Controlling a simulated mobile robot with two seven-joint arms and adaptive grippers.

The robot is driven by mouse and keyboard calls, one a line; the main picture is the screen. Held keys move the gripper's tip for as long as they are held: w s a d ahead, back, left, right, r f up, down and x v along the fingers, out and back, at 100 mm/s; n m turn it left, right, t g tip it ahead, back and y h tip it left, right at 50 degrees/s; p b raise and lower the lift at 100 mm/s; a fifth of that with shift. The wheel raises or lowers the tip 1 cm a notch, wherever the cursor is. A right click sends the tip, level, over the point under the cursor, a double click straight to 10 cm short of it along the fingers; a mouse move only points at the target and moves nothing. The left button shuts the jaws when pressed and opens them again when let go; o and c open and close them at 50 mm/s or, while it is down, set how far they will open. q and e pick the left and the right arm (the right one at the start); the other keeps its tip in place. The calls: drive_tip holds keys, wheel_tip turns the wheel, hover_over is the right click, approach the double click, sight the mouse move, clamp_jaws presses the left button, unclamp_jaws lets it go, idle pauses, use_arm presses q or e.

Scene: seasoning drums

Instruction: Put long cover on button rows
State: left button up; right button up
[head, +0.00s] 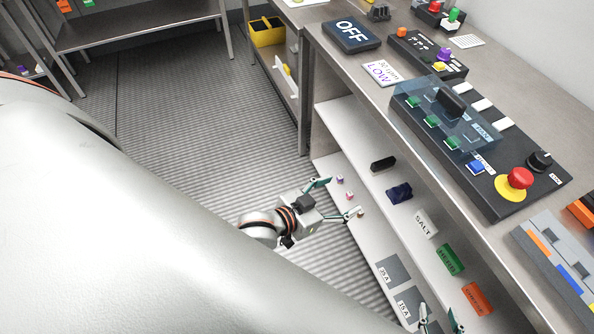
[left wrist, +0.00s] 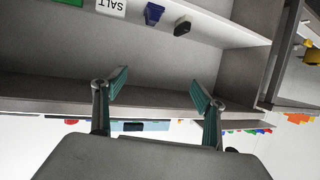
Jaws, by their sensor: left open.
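The long cover (head: 436,92) is a see-through bluish box with a black handle (head: 452,101). In the head view it is on the dark control panel (head: 497,200), over the area of the green buttons (head: 432,121); I cannot tell whether it is fully seated. White buttons (head: 480,104) show along the panel's far side. My left gripper (head: 344,197) is open and empty, low beside the shelves and well away from the cover. Its open fingers also show in the left wrist view (left wrist: 158,90), facing a shelf. My right gripper (head: 440,318) is open at the bottom edge, partly cut off.
The panel also bears a red emergency knob (head: 520,178) and a blue button (head: 476,167). Shelves under the counter hold a SALT card (head: 425,224), a green block (head: 449,260) and an orange block (head: 477,298). The striped floor (head: 190,120) at left is clear.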

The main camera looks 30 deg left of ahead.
use_arm(q)
drive_tip(key=s+a+f+g+y, duration=0.2)
drive_tip(key=s+a+f, duration=0.3)
drive_tip(key=s+f, duration=0.4)
drive_tip(key=s, duration=0.3)
drive_tip(key=shift+a+f, duration=0.15)
drive_tip(key=shift+f, duration=0.2)
